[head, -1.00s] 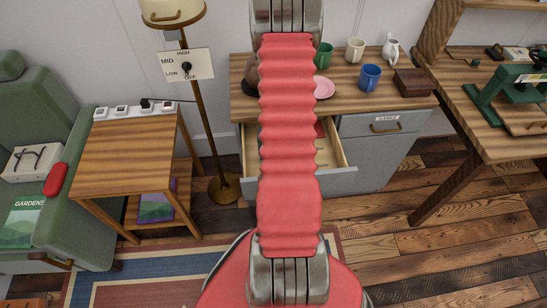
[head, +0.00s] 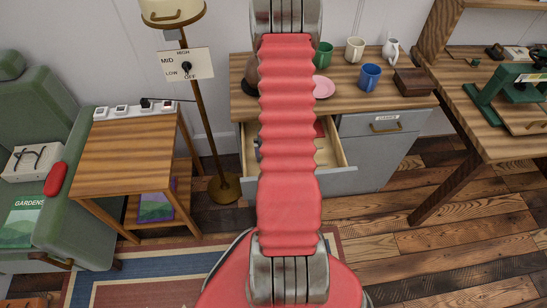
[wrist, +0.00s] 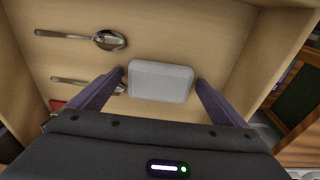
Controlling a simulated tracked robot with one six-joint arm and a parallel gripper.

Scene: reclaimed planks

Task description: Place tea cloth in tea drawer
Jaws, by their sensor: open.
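The open drawer (head: 338,150) juts from the grey cabinet under the counter, its middle hidden by my red arm in the head view. In the wrist view the wooden drawer floor (wrist: 200,30) fills most of the picture. A pale, rounded, flat block (wrist: 160,81), possibly the folded tea cloth, lies there or just above; I cannot tell which. My gripper (wrist: 160,76) is open, with one finger on each side of this block. Whether the fingers touch it is unclear.
Two spoons lie left of the block: an upper one (wrist: 108,40) and a lower one (wrist: 85,82). A red item (wrist: 57,104) shows at the lower left. A closed drawer labelled GAMES (head: 386,126) is to the right. Mugs, including a blue one (head: 370,77), stand on the counter above.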

